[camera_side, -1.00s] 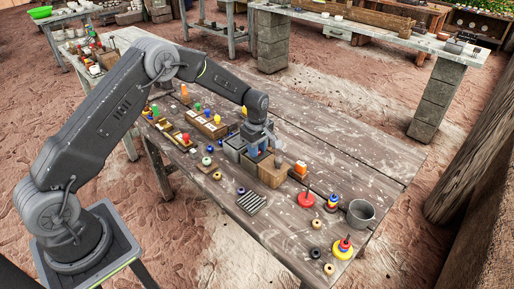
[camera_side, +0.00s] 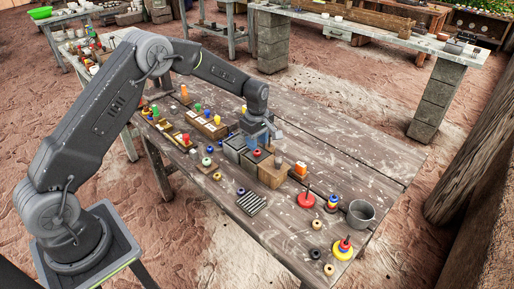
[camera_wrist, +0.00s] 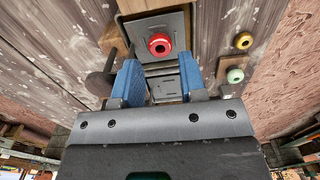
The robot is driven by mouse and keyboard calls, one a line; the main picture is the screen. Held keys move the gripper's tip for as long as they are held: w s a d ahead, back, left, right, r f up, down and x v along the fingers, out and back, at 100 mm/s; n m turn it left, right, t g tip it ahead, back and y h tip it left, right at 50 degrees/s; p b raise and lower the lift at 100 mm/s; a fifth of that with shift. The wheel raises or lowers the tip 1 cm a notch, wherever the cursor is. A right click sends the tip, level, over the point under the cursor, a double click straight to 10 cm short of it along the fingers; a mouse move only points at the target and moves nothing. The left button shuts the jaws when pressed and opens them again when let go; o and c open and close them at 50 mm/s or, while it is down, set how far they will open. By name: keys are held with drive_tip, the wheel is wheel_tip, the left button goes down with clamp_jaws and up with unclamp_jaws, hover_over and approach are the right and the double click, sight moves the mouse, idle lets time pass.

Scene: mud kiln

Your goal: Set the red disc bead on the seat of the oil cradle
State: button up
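The red disc bead (camera_wrist: 159,45) lies flat on a grey plate (camera_wrist: 174,22) in the wrist view, its centre hole facing the camera. In the side view the bead (camera_side: 257,153) sits on the grey top of a block-like holder (camera_side: 247,160), which looks like the oil cradle. My gripper (camera_wrist: 160,80) has its two blue fingers well apart with nothing between them. The bead lies beyond the fingertips, clear of both. In the side view my gripper (camera_side: 270,132) is raised above and behind the bead, and its fingertips are hard to make out.
A wooden block (camera_side: 273,174) stands right beside the holder. Wooden trays with coloured pieces (camera_side: 205,124) lie to the left. A slatted rack (camera_side: 251,202), ring stacks (camera_side: 342,248) and a metal cup (camera_side: 360,213) stand nearer the front. The right far tabletop is clear.

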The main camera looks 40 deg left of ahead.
drive_tip(key=s+d+r+m+t, duration=0.1)
drive_tip(key=s+r+m, duration=0.15)
drive_tip(key=r, duration=0.55)
drive_tip(key=s+d+r+m, duration=0.1)
drive_tip(key=s+r+m, duration=0.15)
drive_tip(key=r, duration=0.65)
drive_tip(key=s+d+r+m+t, duration=0.2)
drive_tip(key=s+d+r+m, duration=0.15)
drive_tip(key=s+r, duration=0.5)
drive_tip(key=s+d+f+m+t, duration=0.1)
drive_tip(key=s+m, duration=0.8)
drive_tip(key=s, duration=1)
drive_tip(key=shift+s+d+t, duration=0.2)
drive_tip(key=shift+s+t, duration=0.15)
drive_tip(key=shift+t, duration=0.45)
